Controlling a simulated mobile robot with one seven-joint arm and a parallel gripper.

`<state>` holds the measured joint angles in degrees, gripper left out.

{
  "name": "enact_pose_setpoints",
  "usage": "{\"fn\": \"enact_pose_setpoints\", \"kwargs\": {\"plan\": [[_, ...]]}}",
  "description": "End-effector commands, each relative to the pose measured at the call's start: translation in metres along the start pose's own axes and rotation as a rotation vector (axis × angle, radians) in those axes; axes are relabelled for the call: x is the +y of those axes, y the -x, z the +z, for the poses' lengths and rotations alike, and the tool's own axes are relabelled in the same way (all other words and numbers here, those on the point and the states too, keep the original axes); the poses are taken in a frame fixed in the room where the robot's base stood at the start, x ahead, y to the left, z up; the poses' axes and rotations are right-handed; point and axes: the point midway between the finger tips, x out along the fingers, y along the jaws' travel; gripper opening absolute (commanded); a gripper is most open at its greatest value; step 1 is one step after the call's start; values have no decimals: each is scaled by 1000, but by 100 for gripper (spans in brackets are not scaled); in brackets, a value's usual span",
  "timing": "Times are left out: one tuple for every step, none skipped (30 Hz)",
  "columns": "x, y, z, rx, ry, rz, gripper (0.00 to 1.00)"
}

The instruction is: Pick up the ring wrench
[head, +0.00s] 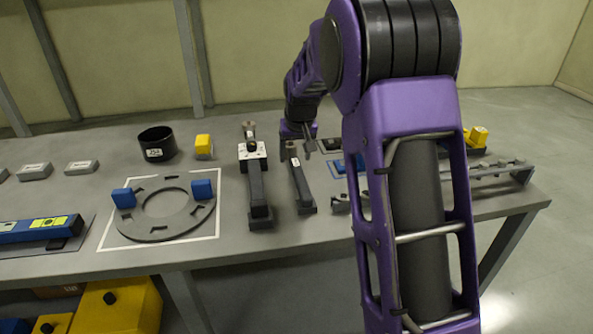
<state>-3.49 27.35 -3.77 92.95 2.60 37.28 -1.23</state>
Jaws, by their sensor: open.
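Two dark, long-handled tools lie side by side at the middle of the table. The left tool (257,190) has a pale block and a metal knob at its far end. The right tool (302,187) is slimmer, with a small pale label. I cannot tell for sure which is the ring wrench. My gripper (312,148) is open, at the far end of the right tool; whether it touches is unclear. My arm hides part of the table to the right.
A grey slotted ring plate (150,221) with two blue blocks lies inside a white outline. A black cup (157,144) and yellow block (203,145) stand behind it. A blue level (35,230) lies left. A long metal piece (490,175) lies right, beyond my arm.

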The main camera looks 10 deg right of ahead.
Motion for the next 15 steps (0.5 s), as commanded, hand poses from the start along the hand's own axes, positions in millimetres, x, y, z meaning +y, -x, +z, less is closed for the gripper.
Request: {"fn": "enact_pose_setpoints", "kwargs": {"plan": [[0, -2, 0, 0, 0, 0, 70], [1, -3, 0, 0, 0, 0, 70], [1, -5, 1, 0, 0, 0, 70], [2, -8, 1, -1, 0, 0, 70], [2, -11, 2, -2, -1, 0, 70], [3, -16, 3, -2, 0, 1, 70], [4, -20, 3, -2, 0, 1, 70], [5, -25, 4, -3, 0, 1, 70], [6, -31, 5, -3, 1, 1, 70], [7, -36, 6, -3, 1, 1, 70], [6, -41, 5, -2, 2, 1, 70], [6, -46, 4, -2, 2, 1, 70], [6, -49, 4, -2, 2, 1, 70], [6, -51, 4, -1, 2, 1, 70], [6, -53, 4, 0, 1, 0, 70]]}}
